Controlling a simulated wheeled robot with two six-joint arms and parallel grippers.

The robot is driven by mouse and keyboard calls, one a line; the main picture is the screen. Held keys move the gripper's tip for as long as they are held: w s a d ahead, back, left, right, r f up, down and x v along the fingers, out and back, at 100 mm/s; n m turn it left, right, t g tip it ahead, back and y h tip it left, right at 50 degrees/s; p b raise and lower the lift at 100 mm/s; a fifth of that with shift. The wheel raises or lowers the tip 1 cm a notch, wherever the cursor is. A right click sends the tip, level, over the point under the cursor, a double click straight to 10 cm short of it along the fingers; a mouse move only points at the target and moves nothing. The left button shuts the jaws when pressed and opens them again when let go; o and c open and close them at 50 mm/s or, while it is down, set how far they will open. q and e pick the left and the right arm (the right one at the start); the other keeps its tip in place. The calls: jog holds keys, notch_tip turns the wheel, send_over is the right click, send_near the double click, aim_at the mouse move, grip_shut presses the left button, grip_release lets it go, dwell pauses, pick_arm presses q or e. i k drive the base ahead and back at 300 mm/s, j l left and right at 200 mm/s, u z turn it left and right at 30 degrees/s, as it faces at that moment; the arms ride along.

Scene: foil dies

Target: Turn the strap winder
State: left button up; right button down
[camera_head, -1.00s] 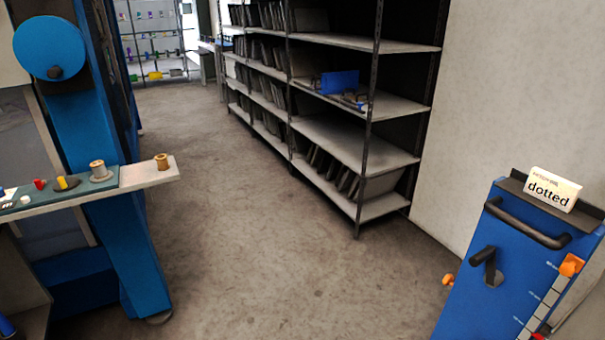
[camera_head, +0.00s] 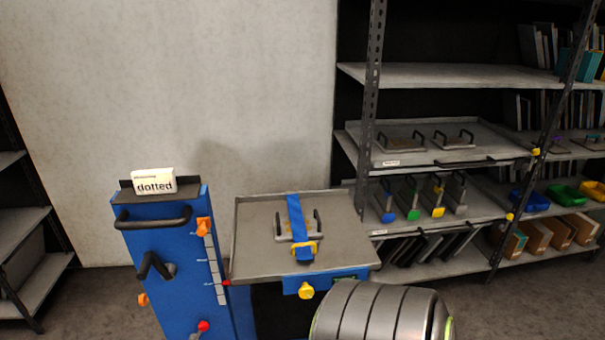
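A grey tray (camera_head: 252,262) stands in the middle of the view, right of a blue cabinet. A blue strap (camera_head: 295,217) runs over a flat plate with two black handles (camera_head: 279,224) on the tray. The strap passes a yellow buckle (camera_head: 313,247) near the tray's front. A yellow knob (camera_head: 306,291) sits on a blue block (camera_head: 343,273) at the tray's front edge, below the strap. It looks like the strap winder, but I cannot be sure. Neither of my grippers is in view.
The blue cabinet (camera_head: 180,277) has a black bar handle (camera_head: 152,219), a black crank (camera_head: 156,266), orange and red knobs, and a "dotted" card (camera_head: 154,181) on top. Metal shelving (camera_head: 455,75) with plates, stamps and bins stands at right. Some grey floor (camera_head: 95,300) is free at left.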

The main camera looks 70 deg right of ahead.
aim_at(306, 292)
jog(key=z, duration=2.1)
